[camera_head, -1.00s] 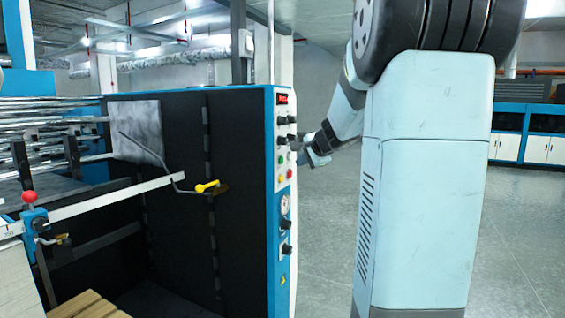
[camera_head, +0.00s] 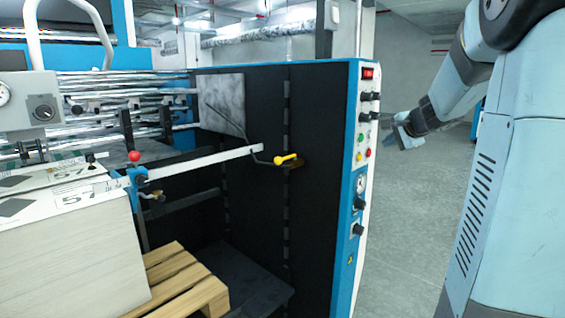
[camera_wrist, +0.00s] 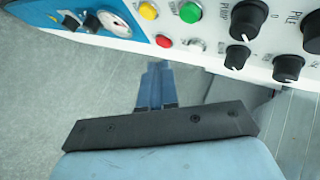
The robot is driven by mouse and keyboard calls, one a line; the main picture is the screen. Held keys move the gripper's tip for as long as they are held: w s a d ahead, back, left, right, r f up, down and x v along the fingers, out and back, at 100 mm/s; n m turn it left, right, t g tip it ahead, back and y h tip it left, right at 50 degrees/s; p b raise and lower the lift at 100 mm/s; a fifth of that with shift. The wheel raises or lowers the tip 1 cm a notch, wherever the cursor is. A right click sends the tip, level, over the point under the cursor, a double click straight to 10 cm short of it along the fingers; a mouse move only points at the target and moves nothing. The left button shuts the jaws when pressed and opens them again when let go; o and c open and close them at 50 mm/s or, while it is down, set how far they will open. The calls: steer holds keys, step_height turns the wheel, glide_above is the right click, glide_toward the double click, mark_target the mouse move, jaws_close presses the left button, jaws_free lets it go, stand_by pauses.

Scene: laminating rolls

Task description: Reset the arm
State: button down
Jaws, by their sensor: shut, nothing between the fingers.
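My arm shows at the right of the head view, bent down from the shoulder. My gripper (camera_head: 388,117) points left toward the edge of the machine's control panel (camera_head: 362,150), with a small gap seen between them. In the wrist view my gripper (camera_wrist: 157,68) is shut with nothing between its fingers. Its tips lie just below the panel (camera_wrist: 225,60) in the picture. The panel carries black knobs (camera_wrist: 249,18), a green button (camera_wrist: 190,12), a yellow button (camera_wrist: 148,10) and a red button (camera_wrist: 164,41).
The laminating machine (camera_head: 255,110) fills the middle, with a yellow-handled lever (camera_head: 286,159) on its dark side. A paper stack (camera_head: 70,245) and a wooden pallet (camera_head: 175,285) are at lower left. Grey floor (camera_head: 410,220) is clear between the machine and my body.

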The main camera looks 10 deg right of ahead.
steer(key=s+a+n+g+y, duration=0.25)
steer(key=s+a+n, duration=0.55)
steer(key=s+a, duration=0.65)
steer(key=s+a+f+n+g+h, duration=0.1)
steer(key=s+a+f+n, duration=0.2)
steer(key=s, duration=0.5)
steer(key=s+a+f+n+g+h, duration=0.2)
steer(key=s+a+f+n, duration=0.1)
steer(key=s, duration=0.6)
steer(key=shift+s+a+f+n, duration=0.2)
steer(key=shift+a+f+n, duration=0.25)
steer(key=shift+n, duration=0.45)
steer(key=shift+a, duration=0.1)
